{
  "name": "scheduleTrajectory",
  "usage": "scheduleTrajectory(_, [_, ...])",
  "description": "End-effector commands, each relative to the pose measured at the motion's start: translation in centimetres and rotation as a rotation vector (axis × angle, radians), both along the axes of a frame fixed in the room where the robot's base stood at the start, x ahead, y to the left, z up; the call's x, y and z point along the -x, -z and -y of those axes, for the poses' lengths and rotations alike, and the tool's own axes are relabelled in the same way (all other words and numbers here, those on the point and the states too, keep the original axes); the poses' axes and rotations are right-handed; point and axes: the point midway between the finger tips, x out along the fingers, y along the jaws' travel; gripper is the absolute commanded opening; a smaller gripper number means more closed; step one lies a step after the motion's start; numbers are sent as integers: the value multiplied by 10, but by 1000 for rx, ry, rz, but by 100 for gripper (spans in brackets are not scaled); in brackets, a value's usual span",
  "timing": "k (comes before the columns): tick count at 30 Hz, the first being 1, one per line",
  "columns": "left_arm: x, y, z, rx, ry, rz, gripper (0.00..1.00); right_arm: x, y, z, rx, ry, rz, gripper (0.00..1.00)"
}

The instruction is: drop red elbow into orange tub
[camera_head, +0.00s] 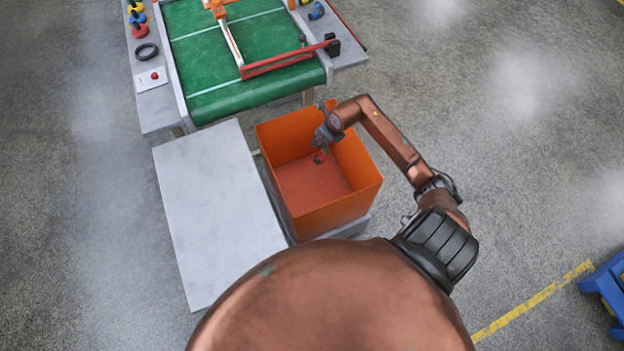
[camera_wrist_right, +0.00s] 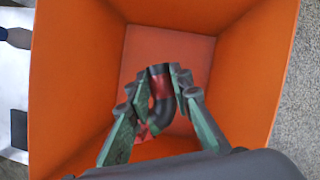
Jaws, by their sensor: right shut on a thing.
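The orange tub (camera_head: 341,213) stands open below the green belt, to the right of a pale grey panel. My right gripper (camera_head: 321,152) reaches in from the right and is over the tub's opening. It is shut on the red elbow (camera_head: 320,157), which hangs from its fingertips. In the right wrist view the red elbow (camera_wrist_right: 160,92) shows a red body with dark, curved parts, held between the green-grey fingers. The tub's floor (camera_wrist_right: 168,50) shows beyond it, and the tub walls surround it in that view. My left gripper is not in view.
The pale grey panel (camera_head: 215,215) lies left of the tub. A green conveyor belt (camera_head: 235,60) with a red bar (camera_head: 285,60) stands behind it. Coloured parts and a black ring (camera_head: 146,52) lie on its left edge. A blue object (camera_head: 607,285) is at the far right.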

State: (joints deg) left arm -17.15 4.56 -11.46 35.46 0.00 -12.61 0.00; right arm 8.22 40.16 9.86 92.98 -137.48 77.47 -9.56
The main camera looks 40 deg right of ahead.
Motion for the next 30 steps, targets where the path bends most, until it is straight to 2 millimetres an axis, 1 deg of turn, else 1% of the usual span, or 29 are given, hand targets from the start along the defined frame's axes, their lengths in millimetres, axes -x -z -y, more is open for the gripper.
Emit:
scheduleTrajectory(7, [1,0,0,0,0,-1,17,-1,-1,0,1,0,2,0])
scheduleTrajectory(8, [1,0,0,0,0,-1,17,-1,-1,0,1,0,2,21])
scheduleTrajectory(16, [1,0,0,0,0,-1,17,0,0,0,1,0,2,40])
scheduleTrajectory(22, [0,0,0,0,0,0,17,0,0,0,1,0,1,40])
scheduleTrajectory(25, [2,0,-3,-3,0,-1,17,0,-1,1,1,0,1,40])
scheduleTrajectory(28, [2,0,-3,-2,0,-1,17,3,-8,2,3,0,1,40])
scheduleTrajectory(30, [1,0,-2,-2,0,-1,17,6,-18,3,4,0,3,40])
